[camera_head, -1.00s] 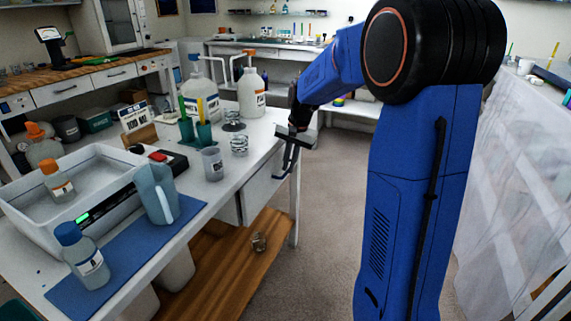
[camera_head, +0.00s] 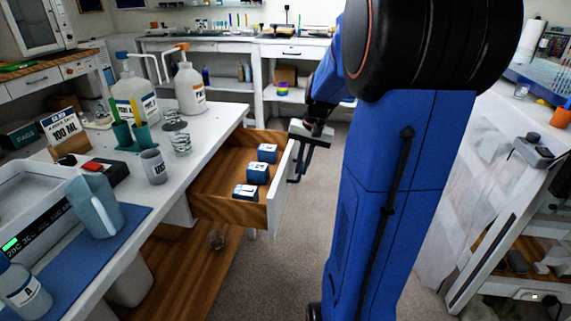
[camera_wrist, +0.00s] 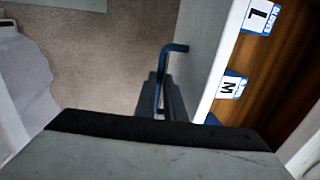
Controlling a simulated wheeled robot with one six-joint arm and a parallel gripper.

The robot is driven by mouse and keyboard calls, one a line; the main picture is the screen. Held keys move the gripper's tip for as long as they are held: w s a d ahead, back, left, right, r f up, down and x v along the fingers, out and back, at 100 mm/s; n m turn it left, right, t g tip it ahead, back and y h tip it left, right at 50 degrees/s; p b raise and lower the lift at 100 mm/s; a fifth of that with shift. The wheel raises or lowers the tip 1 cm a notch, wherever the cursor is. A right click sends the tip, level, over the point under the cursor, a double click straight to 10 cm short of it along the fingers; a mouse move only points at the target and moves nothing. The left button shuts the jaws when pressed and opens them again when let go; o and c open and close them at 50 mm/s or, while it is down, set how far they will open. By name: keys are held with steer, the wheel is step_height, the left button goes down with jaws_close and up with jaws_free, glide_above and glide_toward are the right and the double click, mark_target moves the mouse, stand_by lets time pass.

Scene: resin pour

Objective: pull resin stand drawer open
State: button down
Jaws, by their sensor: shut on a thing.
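The resin stand drawer (camera_head: 281,194) is pulled well out from under the white table, its wooden inside showing. Several blue and white boxes (camera_head: 257,172) lie in it; in the wrist view two show labels L (camera_wrist: 257,17) and M (camera_wrist: 231,86). My gripper (camera_head: 299,165) is at the outer side of the white drawer front. In the wrist view my gripper (camera_wrist: 164,92) is shut on the blue-grey bar handle (camera_wrist: 174,48) of the drawer. Part of the handle is hidden between the fingers.
The table (camera_head: 215,122) holds two pump bottles (camera_head: 190,88), cups, a blue pitcher (camera_head: 97,205) and a sign. A wooden lower shelf (camera_head: 190,265) is below the drawer. Bare floor (camera_head: 290,255) lies right of the drawer, and a white-covered bench (camera_head: 470,180) stands at the far right.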

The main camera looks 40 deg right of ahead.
steer(key=shift+s+d, duration=0.8)
steer(key=shift+s, duration=0.1)
steer(key=c, duration=2.1)
jaws_free()
steer(key=shift+r, duration=0.15)
steer(key=r, duration=0.5)
steer(key=s+d+r, duration=0.1)
steer(key=r, duration=0.5)
steer(key=s+d+r, duration=0.1)
steer(key=r, duration=0.5)
steer(key=shift+s+d, duration=0.1)
steer(key=shift+s, duration=0.1)
